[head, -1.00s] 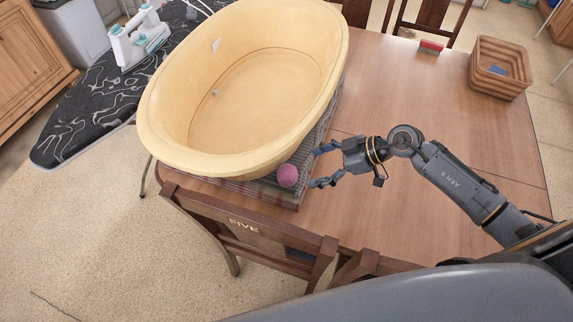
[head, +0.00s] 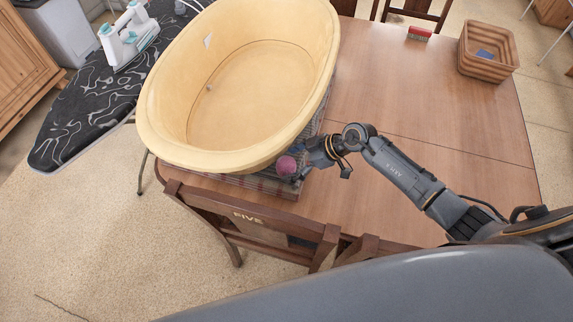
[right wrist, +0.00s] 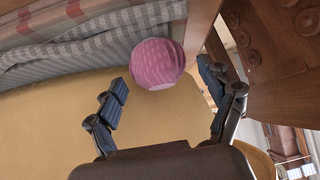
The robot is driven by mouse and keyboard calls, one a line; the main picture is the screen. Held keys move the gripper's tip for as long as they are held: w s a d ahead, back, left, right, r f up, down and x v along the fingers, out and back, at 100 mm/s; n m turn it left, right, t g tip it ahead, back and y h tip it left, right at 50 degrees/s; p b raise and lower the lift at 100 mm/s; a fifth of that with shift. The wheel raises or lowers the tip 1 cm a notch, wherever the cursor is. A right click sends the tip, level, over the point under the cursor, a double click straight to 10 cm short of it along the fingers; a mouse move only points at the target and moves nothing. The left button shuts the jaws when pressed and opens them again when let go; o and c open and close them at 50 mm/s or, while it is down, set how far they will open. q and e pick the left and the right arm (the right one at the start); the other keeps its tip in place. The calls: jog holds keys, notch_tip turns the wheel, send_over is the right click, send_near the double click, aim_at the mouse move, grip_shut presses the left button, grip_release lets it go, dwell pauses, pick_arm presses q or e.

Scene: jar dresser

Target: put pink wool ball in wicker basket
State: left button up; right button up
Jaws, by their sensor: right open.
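The pink wool ball (head: 286,165) sits at the near right edge of the striped cloth (head: 262,184), beside the large yellow tub. My right gripper (head: 300,165) is right at the ball, with its fingers partly hidden in the head view. In the right wrist view the ball (right wrist: 158,63) lies ahead of and between the two open fingers (right wrist: 166,92); I cannot tell whether they touch it. The wicker basket (head: 486,52) stands at the far right corner of the table, with something blue inside. My left gripper is not in view.
The big yellow tub (head: 240,75) covers the table's left part. A red brush (head: 419,33) lies at the back. A wooden chair (head: 255,215) stands at the near edge. An ironing board (head: 85,115) with an iron is at left. The table's right half (head: 430,110) is clear.

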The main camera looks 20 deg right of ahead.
aim_at(291, 162)
jog(key=x, duration=0.3)
jog(key=shift+w+a, duration=0.15)
jog(key=shift+w, duration=0.1)
jog(key=c, duration=1.4)
